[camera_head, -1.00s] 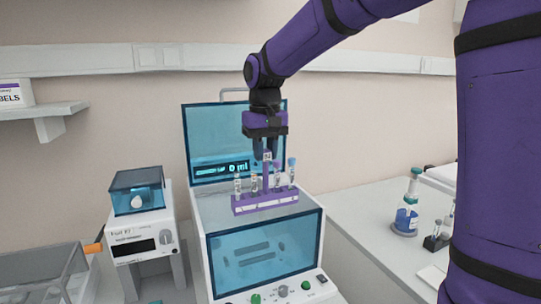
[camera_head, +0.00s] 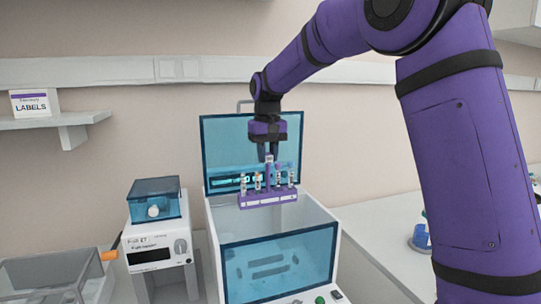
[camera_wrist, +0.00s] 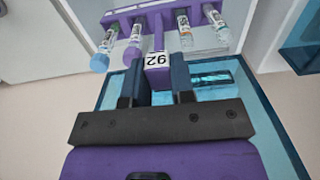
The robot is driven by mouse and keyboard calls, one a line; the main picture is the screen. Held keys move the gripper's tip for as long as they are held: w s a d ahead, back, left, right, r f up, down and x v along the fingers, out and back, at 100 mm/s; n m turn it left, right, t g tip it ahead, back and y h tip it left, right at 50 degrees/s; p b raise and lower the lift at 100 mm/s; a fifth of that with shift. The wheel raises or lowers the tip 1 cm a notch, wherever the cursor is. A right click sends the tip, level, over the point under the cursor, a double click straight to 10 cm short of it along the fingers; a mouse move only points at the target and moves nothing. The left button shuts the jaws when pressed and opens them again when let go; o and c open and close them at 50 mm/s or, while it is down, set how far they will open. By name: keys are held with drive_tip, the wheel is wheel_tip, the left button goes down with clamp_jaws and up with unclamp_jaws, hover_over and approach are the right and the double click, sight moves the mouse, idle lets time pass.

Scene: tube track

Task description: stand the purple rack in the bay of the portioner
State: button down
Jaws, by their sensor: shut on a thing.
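The purple rack (camera_head: 268,199) hangs from my gripper (camera_head: 268,156) over the open top of the portioner. It is roughly level and carries several capped tubes. In the wrist view my gripper (camera_wrist: 153,90) is shut on the rack's upright handle, which bears a tag reading 92; the rack's bar (camera_wrist: 160,12) lies beyond it. The portioner (camera_head: 213,226) is a white box with a blue see-through front and its blue lid (camera_head: 222,140) raised at the back. The floor of its bay is hidden in the head view, so the gap below the rack is unclear.
A small white device (camera_head: 163,238) with a blue cover stands left of the portioner. A clear box (camera_head: 45,280) is at the far left front. A blue-filled bottle (camera_head: 420,236) is on the right bench, partly behind my arm. A shelf holds a labels box (camera_head: 35,103).

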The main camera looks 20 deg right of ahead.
sight(268, 191)
wheel_tip(268, 191, down, 20)
drive_tip(key=shift+f, duration=0.2)
idle(1.0)
drive_tip(key=shift+s+f, duration=0.1)
drive_tip(key=shift+f, duration=1.2)
idle(2.7)
drive_tip(key=c, duration=0.9)
unclamp_jaws()
wheel_tip(268, 191, up, 11)
drive_tip(key=shift+f, duration=0.1)
